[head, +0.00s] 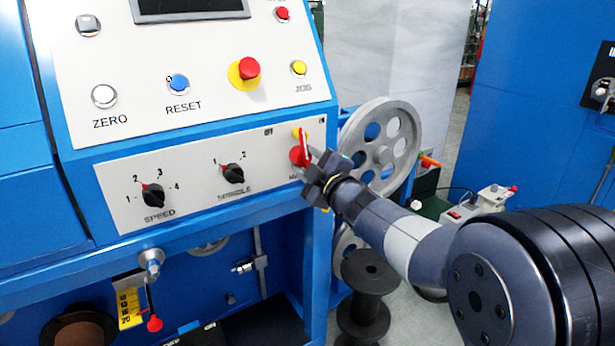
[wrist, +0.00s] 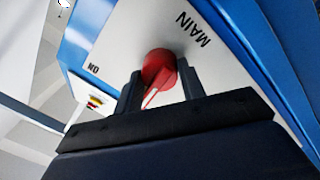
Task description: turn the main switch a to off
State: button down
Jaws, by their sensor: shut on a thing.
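The main switch (head: 299,155) is a red rotary knob with a white pointer line, at the right end of the lower white panel in the head view. A MAIN label sits below it, with OFF at its upper left and ON at its upper right. In the head view the pointer stands roughly upward, between the two labels. My gripper (head: 314,172) reaches it from the right and hides part of it. In the wrist view the red knob (wrist: 158,66) sits between my two dark fingers, which are shut on it. The OFF label is not visible there.
The black spindle knob (head: 233,174) and speed knob (head: 153,195) lie left on the same panel. Above are a red emergency button (head: 248,68), a blue reset button (head: 178,83) and a yellow jog button (head: 299,68). A grey pulley wheel (head: 397,127) stands close behind my gripper.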

jog(key=n+b, duration=0.3)
jog(key=n, duration=0.2)
jog(key=shift+n+y+b, duration=0.3)
jog(key=shift+n+b, duration=1.15)
jog(key=shift+n, duration=0.65)
jog(key=shift+f, duration=0.1)
jog(key=shift+a, duration=0.1)
jog(key=c, duration=0.9)
grip_release()
jog(key=shift+s, duration=0.1)
